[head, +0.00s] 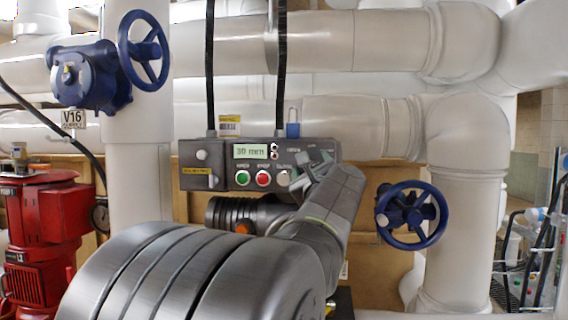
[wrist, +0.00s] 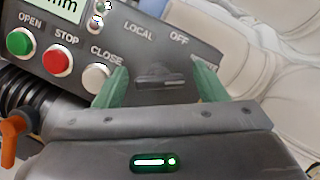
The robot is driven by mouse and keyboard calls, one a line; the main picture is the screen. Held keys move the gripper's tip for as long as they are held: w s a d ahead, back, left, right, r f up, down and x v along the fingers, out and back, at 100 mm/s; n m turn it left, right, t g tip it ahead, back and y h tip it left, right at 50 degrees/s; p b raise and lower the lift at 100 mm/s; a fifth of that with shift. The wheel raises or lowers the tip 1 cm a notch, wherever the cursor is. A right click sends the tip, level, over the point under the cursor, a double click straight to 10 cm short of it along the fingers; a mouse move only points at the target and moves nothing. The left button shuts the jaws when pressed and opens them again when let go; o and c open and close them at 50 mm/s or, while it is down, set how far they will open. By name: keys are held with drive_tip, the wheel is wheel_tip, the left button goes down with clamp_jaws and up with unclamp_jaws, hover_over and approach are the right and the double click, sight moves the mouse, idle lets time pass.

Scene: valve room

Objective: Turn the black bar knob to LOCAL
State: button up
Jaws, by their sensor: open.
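The black bar knob (wrist: 160,78) sits on the dark control box (wrist: 215,62) in the wrist view. Its bar lies roughly crosswise between my fingers, below the printed words LOCAL and OFF. I cannot tell which position it points to. My gripper (wrist: 160,68) is open, with one green finger on each side of the knob and gaps visible between. In the head view my gripper (head: 314,168) is in front of the right end of the control box (head: 222,158) and hides the knob.
Green OPEN (wrist: 20,42), red STOP (wrist: 57,60) and white CLOSE (wrist: 97,77) buttons lie left of the knob. A blue padlock (head: 293,130) is on top of the box. A blue handwheel (head: 411,215) is to the right, with white pipes around.

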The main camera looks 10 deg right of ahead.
drive_tip(key=shift+w, duration=0.1)
drive_tip(key=shift+c, duration=0.4)
drive_tip(key=c, duration=0.9)
